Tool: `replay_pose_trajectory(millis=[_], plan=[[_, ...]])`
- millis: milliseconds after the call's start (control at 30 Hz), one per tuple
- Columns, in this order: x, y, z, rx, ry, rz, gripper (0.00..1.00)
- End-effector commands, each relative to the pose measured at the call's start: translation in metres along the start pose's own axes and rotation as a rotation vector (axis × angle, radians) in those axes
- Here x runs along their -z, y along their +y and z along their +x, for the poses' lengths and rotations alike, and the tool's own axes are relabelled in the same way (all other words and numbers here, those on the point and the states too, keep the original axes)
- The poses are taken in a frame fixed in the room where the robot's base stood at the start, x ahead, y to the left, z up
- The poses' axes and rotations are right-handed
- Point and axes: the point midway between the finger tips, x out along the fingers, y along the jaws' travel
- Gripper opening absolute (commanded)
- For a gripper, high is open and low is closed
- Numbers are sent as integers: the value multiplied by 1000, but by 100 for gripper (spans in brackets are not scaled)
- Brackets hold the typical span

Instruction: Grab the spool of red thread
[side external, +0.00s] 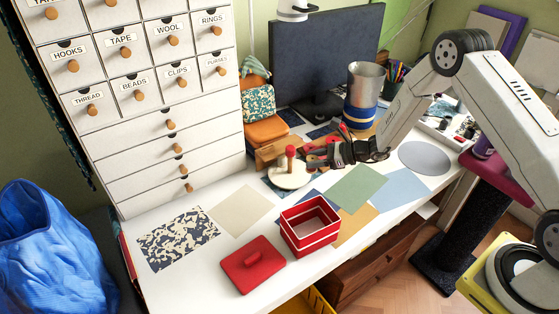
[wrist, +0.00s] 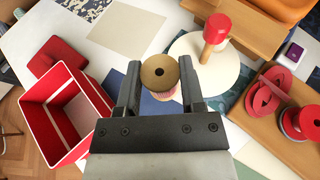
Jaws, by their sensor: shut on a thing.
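A small spool (wrist: 160,72) with a round tan end and a dark centre hole sits between the two fingers in the wrist view. A sliver of pinkish-red thread shows below its end; the rest of the thread is hidden. My gripper (wrist: 160,85) is shut on this spool. In the side view my gripper (side external: 318,155) is over the back part of the white table, just right of the round white stand. The spool is hard to make out there.
The round white stand (side external: 288,177) carries a red-topped peg. An open red box (side external: 309,227) and its red lid (side external: 253,265) lie at the front. In the wrist view a wooden tray (wrist: 262,125) at right holds red items. The front left of the table has bare room.

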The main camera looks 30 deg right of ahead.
Motion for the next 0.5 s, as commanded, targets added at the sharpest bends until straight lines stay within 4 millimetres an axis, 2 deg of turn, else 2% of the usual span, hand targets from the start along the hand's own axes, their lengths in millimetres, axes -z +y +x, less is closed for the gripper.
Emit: replay_pose_trajectory(millis=[200,500], plan=[[-4,22,-27,1,1,3,0],[-9,46,-55,1,0,3,0]])
